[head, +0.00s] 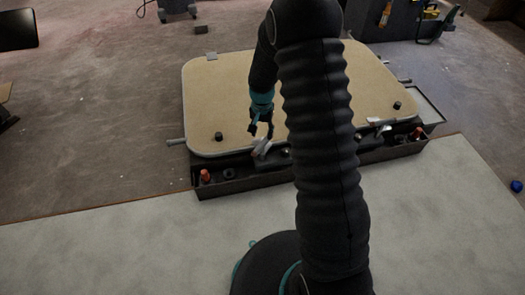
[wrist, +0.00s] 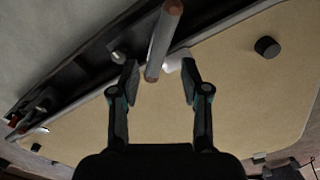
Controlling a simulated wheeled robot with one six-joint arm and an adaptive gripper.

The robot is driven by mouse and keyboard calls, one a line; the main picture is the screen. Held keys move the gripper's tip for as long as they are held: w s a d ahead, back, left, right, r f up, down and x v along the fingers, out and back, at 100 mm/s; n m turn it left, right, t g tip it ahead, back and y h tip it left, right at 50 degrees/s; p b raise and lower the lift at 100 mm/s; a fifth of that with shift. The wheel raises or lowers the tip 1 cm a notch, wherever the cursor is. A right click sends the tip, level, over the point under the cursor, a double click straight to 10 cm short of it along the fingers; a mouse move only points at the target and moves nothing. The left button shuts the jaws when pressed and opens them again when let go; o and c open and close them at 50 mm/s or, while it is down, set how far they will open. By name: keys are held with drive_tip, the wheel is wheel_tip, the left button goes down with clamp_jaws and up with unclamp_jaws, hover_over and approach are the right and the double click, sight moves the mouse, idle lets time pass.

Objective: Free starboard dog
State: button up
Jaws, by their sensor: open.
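A tan hatch panel (head: 225,95) with rounded corners lies flat above a dark frame. A grey dog handle (head: 262,147) sits at its near edge, left of my arm. A second light-coloured dog (head: 378,125) sits at the near right edge; I cannot tell from labels which is starboard. My gripper (head: 261,131) points down just above the left-hand handle. In the wrist view my gripper (wrist: 160,74) is open, with the handle's grey bar (wrist: 162,42) between and beyond the fingers. Contact is not visible. My arm hides part of the panel and its near edge.
A dark trough (head: 240,182) with red-topped fittings (head: 205,176) runs along the near edge. Black knobs (head: 218,136) stand on the panel. A pin (head: 176,142) sticks out at left. A pale tray (head: 428,103) lies at right. The floor around is mostly clear.

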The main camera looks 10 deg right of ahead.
sight(262, 150)
drive_tip(key=shift+r, duration=0.25)
drive_tip(key=shift+r+p, duration=0.6)
drive_tip(key=shift+p, duration=0.65)
drive_tip(key=p, duration=0.1)
drive_tip(key=r+p, duration=0.1)
drive_tip(key=p, duration=0.1)
drive_tip(key=shift+w+d+n, duration=0.1)
drive_tip(key=shift+w+n, duration=0.1)
drive_tip(key=shift+n, duration=0.1)
wheel_tip(262, 150, down, 14)
drive_tip(key=shift+f, duration=0.15)
clamp_jaws()
